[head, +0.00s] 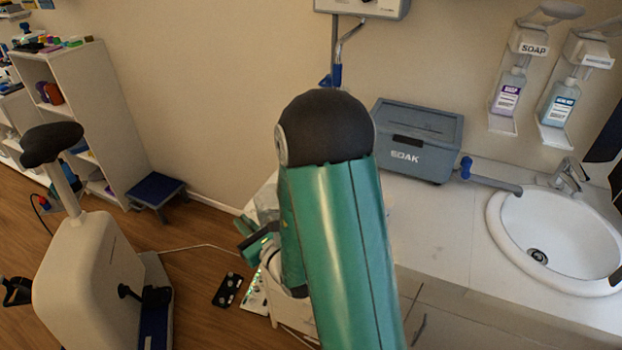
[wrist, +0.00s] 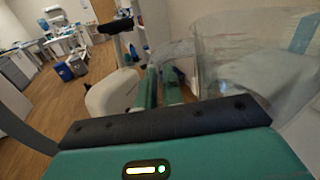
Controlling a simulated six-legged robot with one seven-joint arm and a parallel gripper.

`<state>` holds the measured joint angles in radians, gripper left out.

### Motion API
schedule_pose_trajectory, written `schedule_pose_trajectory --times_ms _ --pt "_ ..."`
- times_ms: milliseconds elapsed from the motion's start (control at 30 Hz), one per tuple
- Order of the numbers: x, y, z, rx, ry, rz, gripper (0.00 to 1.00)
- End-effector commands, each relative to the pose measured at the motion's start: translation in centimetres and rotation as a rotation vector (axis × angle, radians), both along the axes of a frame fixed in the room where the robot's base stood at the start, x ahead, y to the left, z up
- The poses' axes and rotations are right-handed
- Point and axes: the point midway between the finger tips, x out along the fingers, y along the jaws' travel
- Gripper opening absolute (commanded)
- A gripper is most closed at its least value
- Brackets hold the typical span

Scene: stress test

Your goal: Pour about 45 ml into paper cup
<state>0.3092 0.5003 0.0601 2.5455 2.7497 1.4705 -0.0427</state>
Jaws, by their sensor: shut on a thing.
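A clear, see-through jug (wrist: 235,62) fills the upper right of the wrist view, close to the camera. My gripper (wrist: 163,88), with green fingers, is shut on the jug at its handle side. In the head view, my gripper (head: 258,240) shows only partly, left of my green arm. A small part of the clear jug (head: 267,203) shows beside it, and the arm hides the rest. I cannot tell the liquid level or the jug's exact tilt. No paper cup can be made out in either view.
Right of my arm, a white counter (head: 440,235) holds a grey-blue SOAK box (head: 418,143) and a sink (head: 555,240). Soap dispensers (head: 510,90) hang above. An exercise bike (head: 90,280) and step stool (head: 157,192) stand left, with open wooden floor (head: 205,240) between.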

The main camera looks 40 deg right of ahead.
Motion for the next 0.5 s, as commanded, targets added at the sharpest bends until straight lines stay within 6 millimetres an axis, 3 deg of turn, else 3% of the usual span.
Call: schedule_pose_trajectory --times_ms 500 --pt "0.09 -0.23 0.47 0.029 0.003 0.015 0.0"
